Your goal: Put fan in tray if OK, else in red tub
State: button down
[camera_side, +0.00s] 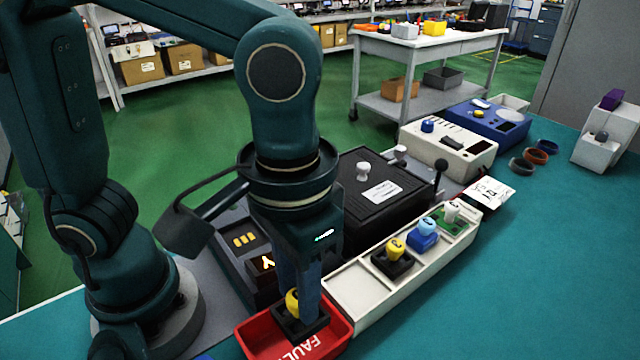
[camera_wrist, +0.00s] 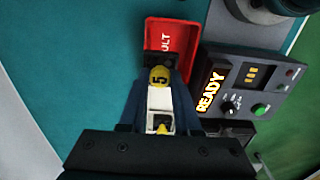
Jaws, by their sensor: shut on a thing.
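My gripper (camera_side: 308,305) points down over the red tub (camera_side: 340,338), which is marked with white letters partly reading "FAUL". The gripper is shut on the fan (camera_side: 291,302), a black square piece with a yellow knob. In the wrist view the yellow knob (camera_wrist: 160,78) bears a "5", and the red tub (camera_wrist: 172,38) lies just beyond it. The fan is at the tub's opening; I cannot tell if it touches the floor. The long white tray (camera_side: 372,298) stands right of the tub. It holds pieces with yellow (camera_side: 396,248), blue (camera_side: 427,226) and white (camera_side: 452,208) knobs in separate compartments.
A test unit (camera_wrist: 240,88) beside the tub shows "READY" and has a green button. A black lidded box (camera_side: 375,200) stands behind the tray. Cream (camera_side: 450,148) and blue (camera_side: 487,125) instruments stand farther back. The teal table at right front is clear.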

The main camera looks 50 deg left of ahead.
jog(key=shift+f, duration=0.3)
jog(key=c, duration=0.5)
grip_release()
jog(key=shift+r, duration=2.6)
